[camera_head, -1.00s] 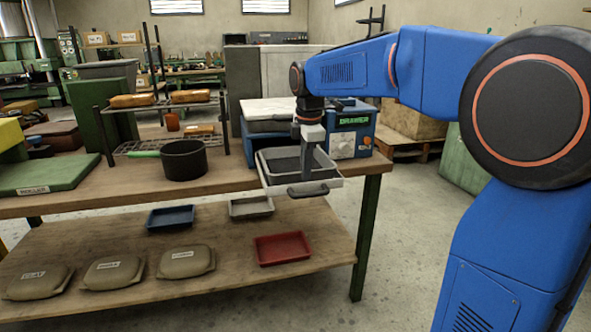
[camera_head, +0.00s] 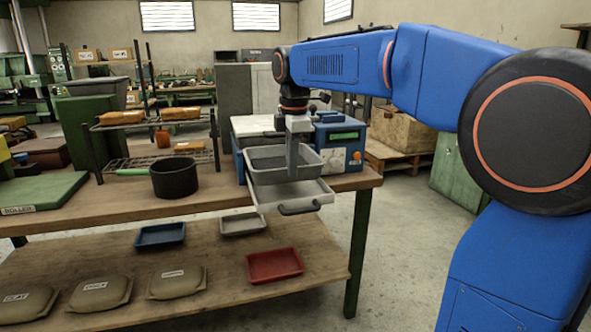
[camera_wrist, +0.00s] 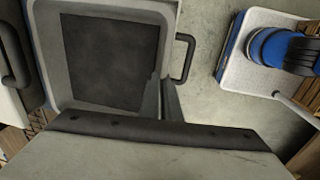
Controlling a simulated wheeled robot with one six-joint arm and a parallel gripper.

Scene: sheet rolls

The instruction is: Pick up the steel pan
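The steel pan (camera_head: 263,162), a grey shallow rectangular tray, hangs level just above the open drawer (camera_head: 310,194) of the blue machine (camera_head: 338,143). My gripper (camera_head: 292,172) points down at the pan's right part, and its finger reaches inside the pan. It appears shut on the pan's near-right wall; the exact contact is partly hidden. In the wrist view the pan's dark floor (camera_wrist: 108,62) and pale rim fill the upper left, with a finger (camera_wrist: 171,100) at its wall.
A black pot (camera_head: 174,178) with a green handle stands left on the workbench, near a wire rack (camera_head: 160,163). Blue (camera_head: 160,236), grey (camera_head: 243,224) and red (camera_head: 274,265) trays lie on the lower shelf. Open floor is right of the bench.

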